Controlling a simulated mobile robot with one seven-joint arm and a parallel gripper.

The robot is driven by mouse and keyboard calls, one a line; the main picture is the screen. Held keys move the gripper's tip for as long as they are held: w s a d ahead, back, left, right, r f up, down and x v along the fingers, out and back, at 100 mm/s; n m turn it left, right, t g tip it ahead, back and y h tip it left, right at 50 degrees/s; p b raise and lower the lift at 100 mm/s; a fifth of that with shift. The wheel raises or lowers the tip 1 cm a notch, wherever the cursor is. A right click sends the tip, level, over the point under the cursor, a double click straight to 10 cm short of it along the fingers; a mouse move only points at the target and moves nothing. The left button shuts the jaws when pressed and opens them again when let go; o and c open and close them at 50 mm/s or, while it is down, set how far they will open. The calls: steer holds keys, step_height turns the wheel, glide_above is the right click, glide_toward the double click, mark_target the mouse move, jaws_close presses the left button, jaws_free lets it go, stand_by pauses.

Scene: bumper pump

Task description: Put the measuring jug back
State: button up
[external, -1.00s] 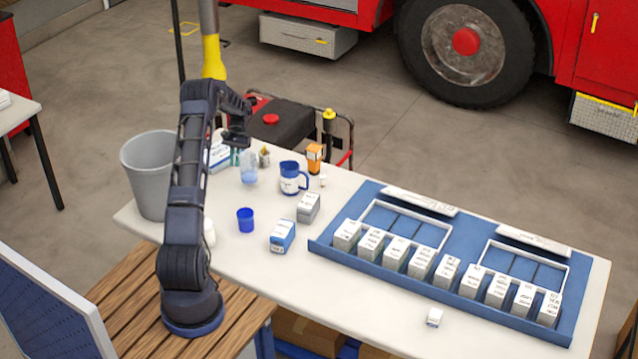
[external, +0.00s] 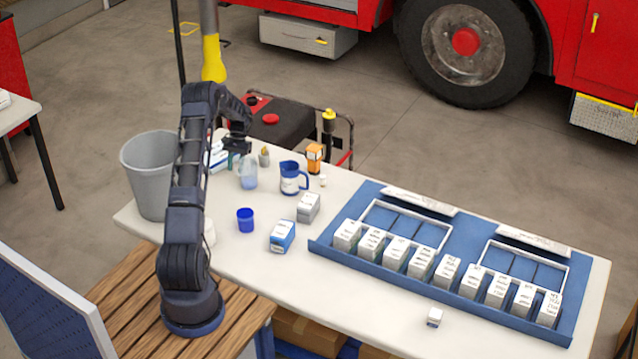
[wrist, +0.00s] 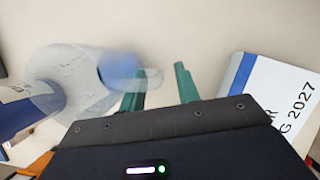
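The clear measuring jug (external: 248,174), with blue in its lower part, stands on the white table near my gripper. In the wrist view the clear jug (wrist: 80,85) lies left of my fingers, with a round blue patch showing through it. My gripper (external: 235,160) is low over the table, just left of the jug in the external view. Its two green fingertips (wrist: 160,85) are apart with bare table between them. The left finger overlaps the jug's edge in the picture; I cannot tell whether they touch.
A blue and white jug (external: 291,178) stands right of the clear jug. A white and blue box (wrist: 275,95) is close on the fingers' right. A blue cup (external: 245,220), small boxes (external: 282,236) and a grey bin (external: 150,175) stand around. A blue rack (external: 455,295) fills the right side.

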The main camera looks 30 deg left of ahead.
steer(key=d+v, duration=0.1)
steer(key=v, duration=1.1)
steer(key=s+d+r+t+y, duration=0.1)
steer(key=s+d+r, duration=0.3)
steer(key=r, duration=0.5)
steer(key=s+d+r+t, duration=0.1)
steer(key=d+r, duration=0.5)
steer(key=r, duration=0.3)
steer(key=s+d+r+m+t, duration=0.1)
steer(key=s+d+r+t, duration=0.1)
steer(key=s+d+r, duration=0.95)
steer(key=s+d+r+t, duration=0.1)
steer(key=s+d+r, duration=0.25)
steer(key=s, duration=0.55)
steer(key=s+d+r+t, duration=0.15)
steer(key=s+d, duration=0.35)
steer(key=s, duration=0.5)
steer(key=s+d+f+t, duration=0.1)
steer(key=s+d+f, duration=0.1)
steer(key=s, duration=0.6)
steer(key=s+d+f+m+t, duration=0.1)
steer(key=s+d+f, duration=0.1)
steer(key=s, duration=0.6)
steer(key=shift+s+d+f, duration=0.25)
steer(key=shift+s+d, duration=0.1)
steer(key=shift+d, duration=0.15)
steer(key=shift+t, duration=0.25)
